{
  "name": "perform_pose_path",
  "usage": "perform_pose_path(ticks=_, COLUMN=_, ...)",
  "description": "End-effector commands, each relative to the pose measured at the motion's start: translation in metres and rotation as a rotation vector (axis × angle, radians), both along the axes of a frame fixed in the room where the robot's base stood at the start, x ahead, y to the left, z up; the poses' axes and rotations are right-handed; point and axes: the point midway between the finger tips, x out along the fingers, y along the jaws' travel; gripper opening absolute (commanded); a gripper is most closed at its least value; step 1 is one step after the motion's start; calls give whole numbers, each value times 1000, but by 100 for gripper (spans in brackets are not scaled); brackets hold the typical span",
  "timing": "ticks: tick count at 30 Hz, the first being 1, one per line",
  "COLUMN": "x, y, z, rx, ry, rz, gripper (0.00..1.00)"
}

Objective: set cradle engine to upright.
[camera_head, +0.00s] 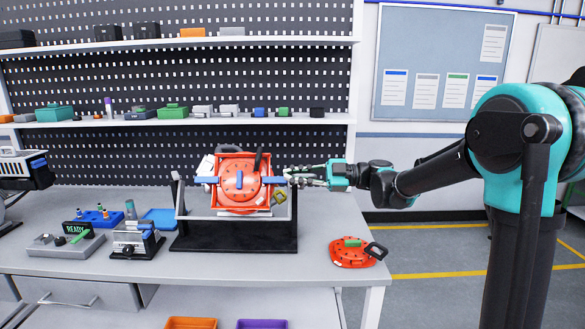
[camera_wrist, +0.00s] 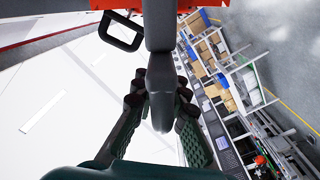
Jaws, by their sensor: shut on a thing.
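The engine (camera_head: 239,182) is a red body with a round orange-red face and blue bars, held in the cradle. The cradle (camera_head: 232,241) has a black base and a grey frame around the engine. My gripper (camera_head: 295,177) reaches in from the right to the cradle's right side. In the wrist view my gripper (camera_wrist: 160,105) is shut on a grey handle-like part (camera_wrist: 161,75) that runs up toward a red edge at the top. How that part joins the cradle is hidden. The engine's round face is toward the head camera; its exact tilt is hard to tell.
A red round part (camera_head: 345,260) with a black loop handle and a green block lies on the table right of the cradle. A small fixture (camera_head: 135,243) and a "READY" sign (camera_head: 77,229) stand at left. Orange (camera_head: 190,323) and purple (camera_head: 262,324) bins sit below the front edge.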

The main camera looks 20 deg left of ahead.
Motion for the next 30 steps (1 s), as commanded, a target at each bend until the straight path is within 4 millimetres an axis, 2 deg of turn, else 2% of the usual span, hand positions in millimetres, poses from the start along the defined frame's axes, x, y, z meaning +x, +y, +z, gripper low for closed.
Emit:
perform_pose_path(ticks=12, x=-17, y=-6, z=-35, rx=-5, ry=3, rz=-1, gripper=0)
perform_pose_path(ticks=30, x=-28, y=-9, z=-84, rx=-5, ry=3, rz=-3, gripper=0)
